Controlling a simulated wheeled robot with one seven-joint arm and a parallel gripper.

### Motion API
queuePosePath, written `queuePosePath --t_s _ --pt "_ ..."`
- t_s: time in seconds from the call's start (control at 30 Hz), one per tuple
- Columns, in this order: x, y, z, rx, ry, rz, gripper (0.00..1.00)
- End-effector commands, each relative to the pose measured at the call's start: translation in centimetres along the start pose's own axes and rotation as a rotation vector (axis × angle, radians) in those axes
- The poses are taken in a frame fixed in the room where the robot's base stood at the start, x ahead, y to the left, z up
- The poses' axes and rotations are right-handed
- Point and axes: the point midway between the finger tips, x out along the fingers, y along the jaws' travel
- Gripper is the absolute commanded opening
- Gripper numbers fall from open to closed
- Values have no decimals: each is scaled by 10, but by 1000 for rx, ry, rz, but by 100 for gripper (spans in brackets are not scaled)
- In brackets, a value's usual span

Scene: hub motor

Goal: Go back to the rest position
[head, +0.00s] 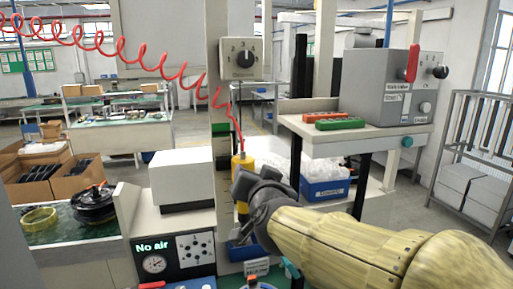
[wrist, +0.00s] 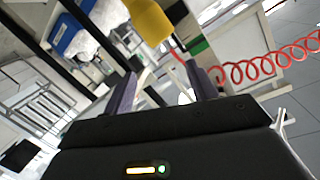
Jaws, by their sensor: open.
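My arm, in a yellowish patterned cover, reaches in from the lower right of the head view. Its dark gripper (head: 243,187) is at the middle, in front of the post and close to a yellow tool (head: 243,168) hanging from a red coiled hose (head: 130,62). In the wrist view my gripper (wrist: 162,88) has its two fingers apart with nothing between them. The yellow tool (wrist: 147,18) shows beyond the fingertips, apart from them. The fingertips are partly hidden in the head view.
A blue bin (head: 326,188) with clear bags stands right of my gripper, below a shelf with a grey control box (head: 392,88). A white box (head: 182,178) and a "No air" gauge panel (head: 172,258) are to the left. A black round part (head: 94,205) lies on the green bench.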

Motion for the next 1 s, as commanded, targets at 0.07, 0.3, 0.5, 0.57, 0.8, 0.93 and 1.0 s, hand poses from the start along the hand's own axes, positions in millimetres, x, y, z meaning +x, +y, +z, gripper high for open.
queuePosePath --t_s 0.07,0.3,0.5,0.57,0.8,0.93,1.0 --pt "6 36 38 -58 -128 45 58" --pt "-16 137 143 -179 -522 180 58" --pt "-75 214 218 -235 -865 305 58" --pt "-96 233 234 -243 -960 341 58" --pt "-141 263 261 -260 -1140 405 58" --pt "-141 263 261 -261 -1140 405 58" --pt "-140 262 261 -261 -1138 404 58"
